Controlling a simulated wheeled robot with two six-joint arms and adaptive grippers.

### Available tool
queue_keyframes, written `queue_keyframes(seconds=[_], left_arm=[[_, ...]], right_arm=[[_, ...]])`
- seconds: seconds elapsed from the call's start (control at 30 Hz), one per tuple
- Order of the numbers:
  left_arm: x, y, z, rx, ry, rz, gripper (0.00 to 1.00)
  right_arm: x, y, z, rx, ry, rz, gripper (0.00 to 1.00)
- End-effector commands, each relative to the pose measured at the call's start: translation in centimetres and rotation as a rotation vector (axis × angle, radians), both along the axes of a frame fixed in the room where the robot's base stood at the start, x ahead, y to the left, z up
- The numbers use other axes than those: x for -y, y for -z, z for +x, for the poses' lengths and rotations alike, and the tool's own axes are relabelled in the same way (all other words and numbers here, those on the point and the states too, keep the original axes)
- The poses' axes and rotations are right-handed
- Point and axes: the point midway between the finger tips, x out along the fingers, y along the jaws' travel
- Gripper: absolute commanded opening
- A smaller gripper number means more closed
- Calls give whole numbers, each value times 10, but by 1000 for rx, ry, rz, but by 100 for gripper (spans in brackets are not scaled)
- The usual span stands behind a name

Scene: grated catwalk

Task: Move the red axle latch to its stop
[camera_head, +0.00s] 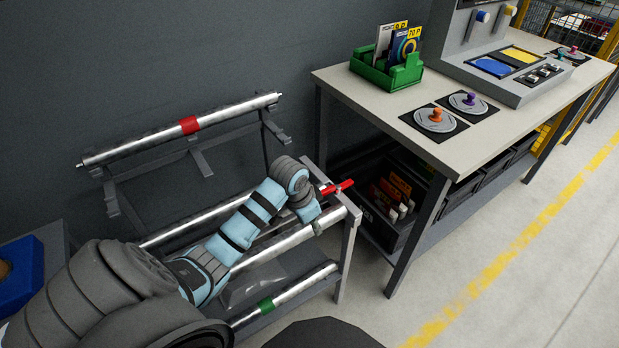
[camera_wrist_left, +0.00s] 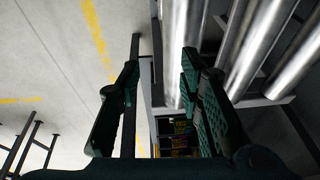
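The red axle latch (camera_head: 338,187) is a short red bar at the right end of a metal rack (camera_head: 341,240), beside the upper end of a steel axle. My left arm reaches over the rack from the left, and its wrist is just left of the latch. The fingers are hidden behind the wrist in the head view. In the left wrist view my left gripper (camera_wrist_left: 163,85) has its two dark green fingers spread apart with nothing held between them. Steel axles (camera_wrist_left: 262,50) pass behind and right of the fingers. I cannot make out the latch there. My right gripper is not in view.
A workbench (camera_head: 350,84) with a green bin (camera_head: 387,78) stands close right, with a dark crate (camera_head: 387,229) beneath. Floor at right is clear.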

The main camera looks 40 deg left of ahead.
Motion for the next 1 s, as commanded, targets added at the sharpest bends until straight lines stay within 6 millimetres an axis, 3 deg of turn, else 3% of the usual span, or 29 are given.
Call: queue_keyframes(seconds=[0.1,0.2,0.33,0.47,0.8,1.0], left_arm=[[-39,-55,32,30,1,-21,33],[-62,-94,47,56,-3,-57,33],[-77,-116,57,82,-20,-95,33],[-75,-96,65,83,-20,-101,33],[-65,-6,98,81,-21,-100,33],[-61,14,108,82,-19,-97,33]], right_arm=[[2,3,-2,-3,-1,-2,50],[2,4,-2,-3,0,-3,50],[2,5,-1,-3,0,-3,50],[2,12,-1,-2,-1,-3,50],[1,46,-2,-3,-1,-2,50],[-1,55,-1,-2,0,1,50]])
